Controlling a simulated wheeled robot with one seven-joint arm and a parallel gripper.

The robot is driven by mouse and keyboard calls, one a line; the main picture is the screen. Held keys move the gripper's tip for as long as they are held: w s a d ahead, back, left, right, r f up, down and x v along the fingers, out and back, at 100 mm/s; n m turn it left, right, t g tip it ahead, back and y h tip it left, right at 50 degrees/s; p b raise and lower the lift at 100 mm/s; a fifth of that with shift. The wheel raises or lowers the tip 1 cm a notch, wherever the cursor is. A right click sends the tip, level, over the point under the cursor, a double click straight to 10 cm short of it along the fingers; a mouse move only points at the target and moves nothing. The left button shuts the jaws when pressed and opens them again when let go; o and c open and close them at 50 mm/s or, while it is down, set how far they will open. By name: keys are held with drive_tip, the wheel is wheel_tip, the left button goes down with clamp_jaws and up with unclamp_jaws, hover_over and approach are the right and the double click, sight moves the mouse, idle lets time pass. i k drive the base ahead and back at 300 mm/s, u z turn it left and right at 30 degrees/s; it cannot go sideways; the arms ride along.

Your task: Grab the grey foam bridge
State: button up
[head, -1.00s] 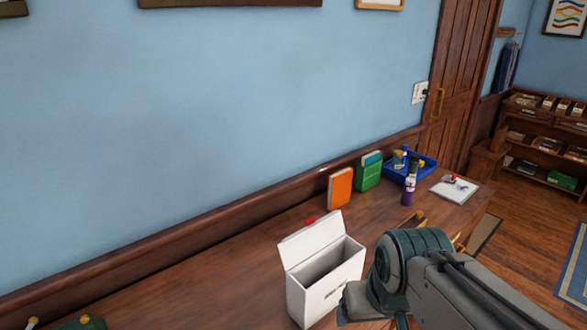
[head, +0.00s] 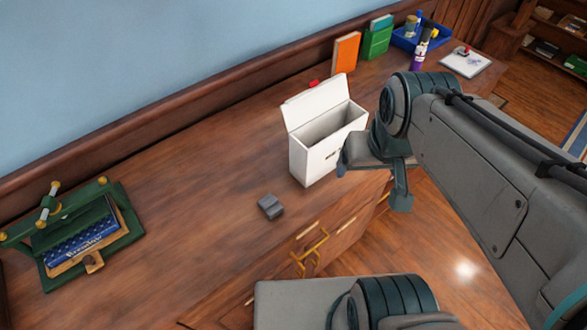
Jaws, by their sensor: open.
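A small dark grey block with a notched shape, the grey foam bridge (head: 270,207), lies on the wooden desk (head: 200,215) near its front edge. It sits in front of and to the left of a white lidded box (head: 317,157). My gripper (head: 374,182) is open, at the right of the white box and near the desk's front edge. It is well to the right of the bridge and apart from it. My arm partly covers the view of the gripper's far side.
A green press-like stand with a blue book (head: 80,243) is at the left. An orange book (head: 345,52), a green holder (head: 377,42) and a blue tray (head: 405,42) are at the back. Desk around the bridge is clear. A drawer with a brass handle (head: 316,247) is below.

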sight(270, 204)
drive_tip(key=k, duration=0.5)
drive_tip(key=u, duration=0.85)
drive_tip(key=i, duration=0.3)
drive_tip(key=z, duration=0.25)
